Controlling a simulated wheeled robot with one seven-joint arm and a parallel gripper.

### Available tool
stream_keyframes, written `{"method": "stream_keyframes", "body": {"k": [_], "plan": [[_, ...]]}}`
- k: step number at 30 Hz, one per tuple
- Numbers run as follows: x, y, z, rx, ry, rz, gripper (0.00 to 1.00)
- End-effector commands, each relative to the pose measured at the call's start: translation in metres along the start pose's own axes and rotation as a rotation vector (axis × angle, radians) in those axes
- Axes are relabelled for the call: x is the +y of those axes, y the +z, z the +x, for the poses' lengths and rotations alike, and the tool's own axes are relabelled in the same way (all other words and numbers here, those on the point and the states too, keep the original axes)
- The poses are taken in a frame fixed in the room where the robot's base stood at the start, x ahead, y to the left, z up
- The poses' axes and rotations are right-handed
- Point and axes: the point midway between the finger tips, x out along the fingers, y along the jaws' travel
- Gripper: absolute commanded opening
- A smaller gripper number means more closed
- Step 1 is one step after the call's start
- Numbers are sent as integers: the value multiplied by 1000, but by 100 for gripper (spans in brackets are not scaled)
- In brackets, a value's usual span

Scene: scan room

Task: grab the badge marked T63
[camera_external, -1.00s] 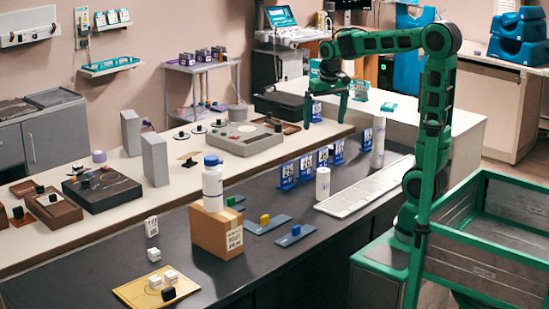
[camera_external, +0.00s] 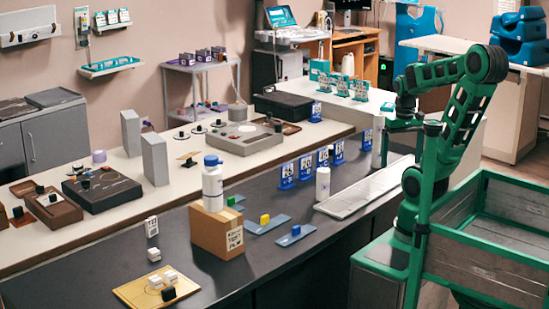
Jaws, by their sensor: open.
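Several blue-and-white badges stand upright in a row on the dark counter, among them a left one (camera_external: 286,176), a middle one (camera_external: 305,166) and a right one (camera_external: 338,152). Another blue badge (camera_external: 315,112) stands on the pale raised counter. Several teal-and-white badges (camera_external: 342,87) stand farther back on the white counter. The markings are too small to read, so I cannot tell which is T63. My gripper (camera_external: 386,142) is open and empty, right of the blue row, near a white cylinder (camera_external: 377,142). My arm partly hides its fingers.
A white bottle (camera_external: 323,183) and a pale keyboard-like panel (camera_external: 365,189) are close to the row. A cardboard box (camera_external: 217,232) with a bottle (camera_external: 212,186) on it stands nearer. A grey-walled bin (camera_external: 485,255) is at right.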

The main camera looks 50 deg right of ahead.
Motion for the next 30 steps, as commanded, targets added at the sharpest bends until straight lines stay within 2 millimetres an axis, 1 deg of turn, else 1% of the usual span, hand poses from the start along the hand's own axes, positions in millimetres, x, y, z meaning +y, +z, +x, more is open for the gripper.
{"method": "stream_keyframes", "body": {"k": [1, 4, 5, 6, 7, 8, 15, 16, 17, 20, 27, 30], "plan": [[0, 0, 0, 0, 0, 0, 83], [0, 0, 0, 0, 0, 0, 59], [-1, -2, 1, -1, 1, 1, 52], [-6, -9, 4, -10, 6, 0, 43], [-7, -11, 5, -13, 8, 0, 35], [-7, -12, 5, -13, 9, 0, 33], [-6, -11, 5, -12, 8, 0, 33], [-5, -8, 3, -9, 6, -1, 33], [-1, -2, -1, -1, 1, -2, 33], [0, 0, -11, 5, -1, 1, 33], [-1, -1, -55, 6, 0, 0, 33], [-10, -13, -55, 4, 19, 4, 33]]}}
